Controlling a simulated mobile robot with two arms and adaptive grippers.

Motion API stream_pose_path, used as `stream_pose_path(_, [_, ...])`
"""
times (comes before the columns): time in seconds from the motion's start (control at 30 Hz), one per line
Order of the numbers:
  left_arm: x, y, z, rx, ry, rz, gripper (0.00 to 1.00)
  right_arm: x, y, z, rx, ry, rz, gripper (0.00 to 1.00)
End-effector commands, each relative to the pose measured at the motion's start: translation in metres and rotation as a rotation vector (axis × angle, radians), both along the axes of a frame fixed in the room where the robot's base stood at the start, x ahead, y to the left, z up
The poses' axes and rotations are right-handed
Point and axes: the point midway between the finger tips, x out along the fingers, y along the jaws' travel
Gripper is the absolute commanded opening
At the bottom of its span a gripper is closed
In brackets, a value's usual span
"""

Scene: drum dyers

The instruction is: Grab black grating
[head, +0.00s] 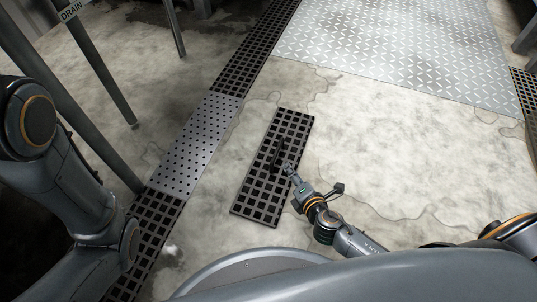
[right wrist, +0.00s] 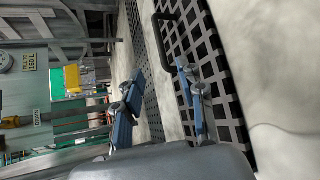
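The black grating (head: 262,190) is a loose rectangular grid lying on the concrete floor in the middle of the head view. A raised dark handle (head: 276,152) stands on it. My right gripper (head: 288,170) is over the grating, beside the handle. In the right wrist view, my right gripper (right wrist: 160,80) has its two blue-grey fingers apart with nothing gripped. The handle (right wrist: 161,45) shows just beyond and between the fingertips, and the grating (right wrist: 212,65) fills the right side. Contact cannot be told. My left gripper is out of view.
A floor drain channel with a perforated grey cover (head: 200,140) and dark grates runs left of the grating. A diamond-plate metal sheet (head: 400,50) lies at the back right. Bare concrete surrounds the grating.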

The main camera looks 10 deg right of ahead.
Motion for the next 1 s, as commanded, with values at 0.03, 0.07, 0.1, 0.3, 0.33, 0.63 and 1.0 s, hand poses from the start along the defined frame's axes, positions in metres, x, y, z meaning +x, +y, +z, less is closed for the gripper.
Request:
stream_pose_path(0.03, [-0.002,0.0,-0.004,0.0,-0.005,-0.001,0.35,0.007,0.0,-0.005,-0.006,-0.003,-0.001,0.39])
stream_pose_path(0.07, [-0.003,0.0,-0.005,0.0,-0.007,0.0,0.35,0.012,0.0,-0.007,-0.007,-0.005,-0.001,0.39])
stream_pose_path(0.1, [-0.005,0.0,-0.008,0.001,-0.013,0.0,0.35,0.02,0.001,-0.01,-0.004,-0.005,-0.001,0.39])
stream_pose_path(0.3, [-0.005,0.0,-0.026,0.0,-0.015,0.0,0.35,0.056,0.004,-0.026,-0.002,-0.004,-0.001,0.39])
stream_pose_path(0.33, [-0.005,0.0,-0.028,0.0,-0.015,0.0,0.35,0.06,0.005,-0.028,-0.001,-0.005,-0.001,0.39])
stream_pose_path(0.63, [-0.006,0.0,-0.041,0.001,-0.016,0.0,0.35,0.082,0.007,-0.036,0.002,-0.004,0.0,0.39])
stream_pose_path(1.0, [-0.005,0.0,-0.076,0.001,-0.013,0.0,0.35,0.122,0.009,-0.054,0.003,-0.004,0.0,0.39])
